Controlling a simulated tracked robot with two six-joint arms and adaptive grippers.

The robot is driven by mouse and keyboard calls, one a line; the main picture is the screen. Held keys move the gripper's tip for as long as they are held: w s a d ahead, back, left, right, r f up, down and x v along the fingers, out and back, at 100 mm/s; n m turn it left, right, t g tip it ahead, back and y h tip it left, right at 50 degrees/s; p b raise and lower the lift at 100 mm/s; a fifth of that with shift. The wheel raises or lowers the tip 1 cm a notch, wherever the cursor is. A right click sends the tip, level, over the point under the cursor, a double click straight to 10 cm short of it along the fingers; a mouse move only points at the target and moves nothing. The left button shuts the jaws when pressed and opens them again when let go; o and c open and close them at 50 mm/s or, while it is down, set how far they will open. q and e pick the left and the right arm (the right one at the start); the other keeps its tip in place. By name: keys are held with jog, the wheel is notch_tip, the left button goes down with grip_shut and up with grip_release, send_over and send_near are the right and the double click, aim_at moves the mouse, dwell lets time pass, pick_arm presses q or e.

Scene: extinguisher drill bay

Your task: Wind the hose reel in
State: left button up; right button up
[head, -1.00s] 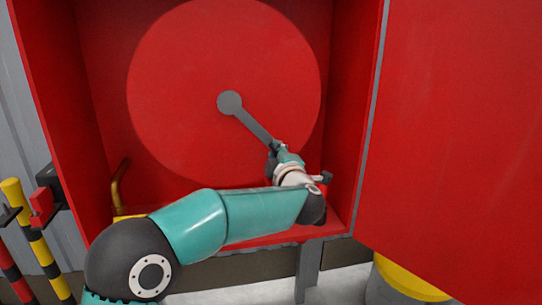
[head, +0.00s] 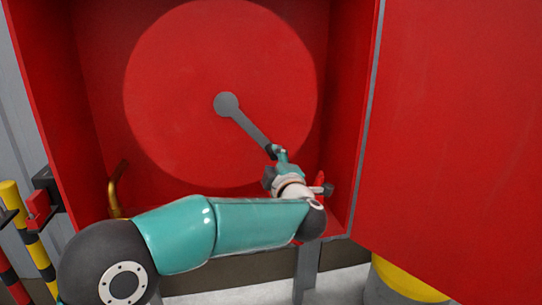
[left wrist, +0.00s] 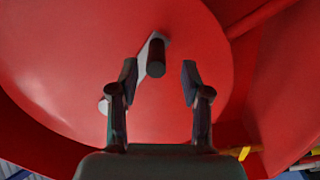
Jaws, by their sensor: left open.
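The red hose reel disc (head: 180,85) stands inside an open red cabinet. A grey crank arm (head: 247,127) runs from its round hub (head: 226,104) down to the right. In the left wrist view the crank (left wrist: 147,48) ends in a dark cylindrical handle (left wrist: 156,58), which points toward the camera. My left gripper (left wrist: 159,70) is open, with its fingertips on either side of the handle and a visible gap to each. In the head view my left gripper (head: 273,155) is at the crank's lower end and partly hides the handle. My right gripper is not seen.
The red cabinet door (head: 455,130) stands open at the right. A brass pipe (head: 117,188) rises at the cabinet's lower left. Striped posts (head: 35,240) stand outside on the left. A yellow-topped drum (head: 405,283) is below the door.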

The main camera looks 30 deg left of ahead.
pick_arm(q)
jog(key=s+d+m+p, duration=0.95)
jog(key=m+p, duration=0.35)
jog(key=p, duration=1)
jog(key=x, duration=0.5)
jog(key=p+x, duration=0.1)
jog(key=x, duration=0.5)
jog(key=p+x, duration=0.1)
jog(key=x, duration=0.4)
jog(key=shift+s+a+r, duration=0.2)
jog(key=shift+a, duration=0.3)
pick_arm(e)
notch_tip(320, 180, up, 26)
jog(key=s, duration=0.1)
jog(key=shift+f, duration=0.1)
pick_arm(q)
grip_shut()
